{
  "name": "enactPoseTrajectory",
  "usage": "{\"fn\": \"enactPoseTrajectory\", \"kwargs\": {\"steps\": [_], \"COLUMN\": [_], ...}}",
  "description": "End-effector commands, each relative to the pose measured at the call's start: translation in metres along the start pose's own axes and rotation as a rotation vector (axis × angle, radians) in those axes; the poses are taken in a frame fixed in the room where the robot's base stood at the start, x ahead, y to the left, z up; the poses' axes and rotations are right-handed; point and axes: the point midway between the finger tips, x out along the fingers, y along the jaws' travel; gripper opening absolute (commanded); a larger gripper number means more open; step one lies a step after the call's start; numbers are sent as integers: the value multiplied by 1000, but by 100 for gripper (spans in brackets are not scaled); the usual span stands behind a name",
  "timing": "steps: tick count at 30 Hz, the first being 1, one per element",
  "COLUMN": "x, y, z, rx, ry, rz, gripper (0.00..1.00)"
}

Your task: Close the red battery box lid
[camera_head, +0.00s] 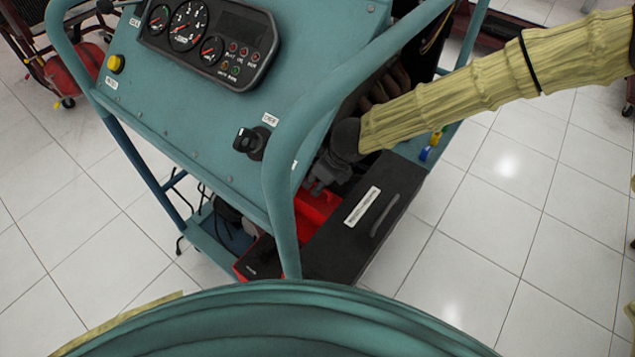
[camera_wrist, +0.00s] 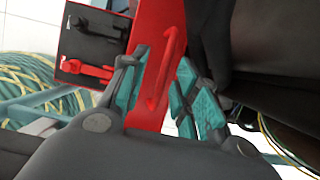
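The red battery box (camera_head: 258,260) sits low in the teal engine stand, partly hidden behind the stand's tube. Its red lid (camera_head: 317,206) shows below my gripper (camera_head: 322,187). In the wrist view the red lid (camera_wrist: 150,118) carries a raised red handle (camera_wrist: 168,70). My gripper (camera_wrist: 163,75) has its teal-padded fingers apart, one on each side of this handle, and no firm grip shows. A black recess with red and black fittings (camera_wrist: 92,52) lies left of the lid. The lid's hinge is hidden.
A black case (camera_head: 362,222) with a white label and handle stands right of the lid. The teal gauge panel (camera_head: 190,90) and curved tube (camera_head: 283,150) stand close left of my arm. Cables (camera_wrist: 285,145) show at lower right in the wrist view. Tiled floor is clear at right.

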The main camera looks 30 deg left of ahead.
Motion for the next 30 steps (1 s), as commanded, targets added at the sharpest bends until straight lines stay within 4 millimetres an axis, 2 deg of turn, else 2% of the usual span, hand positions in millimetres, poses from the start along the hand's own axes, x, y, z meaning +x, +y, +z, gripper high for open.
{"fn": "enactPoseTrajectory", "kwargs": {"steps": [11, 16, 17, 30], "x": [5, 5, 5, 4], "y": [0, 0, 0, -5], "z": [0, 0, 0, -5], "rx": [0, 0, 0, 2], "ry": [0, 0, 0, 1], "rz": [0, 0, 0, -23], "gripper": [31, 2, 0, 0]}}
